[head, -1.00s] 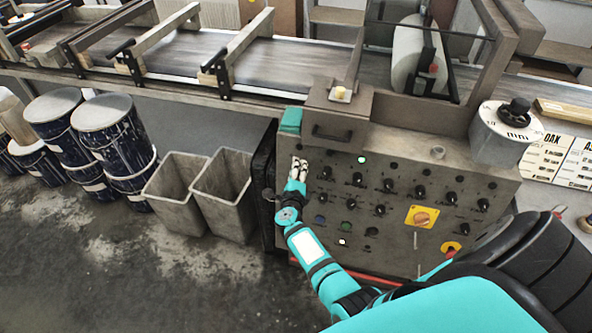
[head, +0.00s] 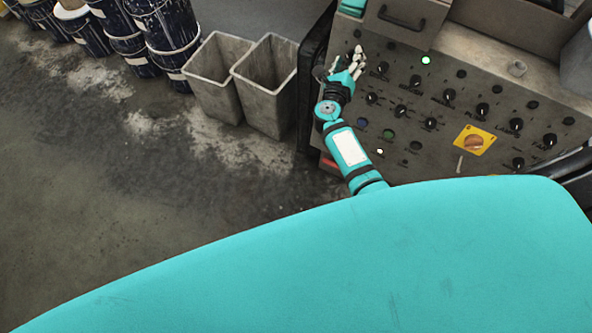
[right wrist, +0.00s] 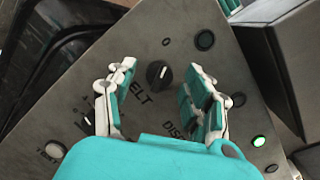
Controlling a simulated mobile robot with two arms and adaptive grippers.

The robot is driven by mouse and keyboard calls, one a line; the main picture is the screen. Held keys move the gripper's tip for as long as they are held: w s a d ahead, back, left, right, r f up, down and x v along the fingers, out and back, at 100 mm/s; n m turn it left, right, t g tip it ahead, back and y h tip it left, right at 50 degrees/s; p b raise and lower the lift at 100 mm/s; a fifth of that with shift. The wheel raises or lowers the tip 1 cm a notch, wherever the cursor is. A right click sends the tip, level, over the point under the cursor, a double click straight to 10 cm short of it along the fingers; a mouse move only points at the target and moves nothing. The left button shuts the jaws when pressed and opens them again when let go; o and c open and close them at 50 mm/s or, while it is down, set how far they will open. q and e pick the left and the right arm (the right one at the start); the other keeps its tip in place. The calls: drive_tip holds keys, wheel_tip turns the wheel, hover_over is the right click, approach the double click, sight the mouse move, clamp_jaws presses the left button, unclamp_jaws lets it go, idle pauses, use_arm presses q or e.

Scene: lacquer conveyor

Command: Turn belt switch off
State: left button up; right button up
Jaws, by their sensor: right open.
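The belt switch (right wrist: 158,73) is a round black knob with a pale pointer mark on the grey control panel. The letters "ELT" show beside it in the right wrist view. My right gripper (right wrist: 158,97) is open, with one pale, teal-padded finger on each side of the knob. The knob lies between the fingertips, with visible gaps on both sides. Whether the tips touch the panel cannot be told. In the head view my right gripper (head: 352,62) is at the panel's upper left, where it partly covers the controls. My left gripper is not in view.
Two grey bins (head: 268,88) stand left of the panel. Several dark drums (head: 165,35) stand farther left. The floor in front is clear.

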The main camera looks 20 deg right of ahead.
use_arm(q)
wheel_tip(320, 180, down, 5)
drive_tip(key=b, duration=0.4)
use_arm(e)
drive_tip(key=m, duration=0.2)
drive_tip(key=m+h, duration=0.1)
drive_tip(key=m, duration=0.2)
drive_tip(key=shift+f, duration=0.4)
drive_tip(key=s+a+m, duration=0.1)
drive_tip(key=s+a, duration=1.1)
drive_tip(key=s, duration=0.1)
use_arm(q)
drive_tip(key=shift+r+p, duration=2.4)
drive_tip(key=shift+p, duration=0.15)
use_arm(e)
drive_tip(key=s+a+f+n+y, duration=0.1)
drive_tip(key=a+f+n+y, duration=0.2)
drive_tip(key=f+n, duration=0.3)
drive_tip(key=s+a+f+n+y, duration=0.1)
drive_tip(key=a+f+n+y, duration=0.2)
drive_tip(key=f+n, duration=0.3)
drive_tip(key=s+a+f+n+t+y, duration=0.1)
drive_tip(key=a+f+n+y, duration=0.3)
drive_tip(key=n, duration=1)
drive_tip(key=shift+s+f+y, duration=0.3)
drive_tip(key=shift+f+y, duration=0.4)
drive_tip(key=shift+f, duration=0.6)
drive_tip(key=shift+a, duration=0.1)
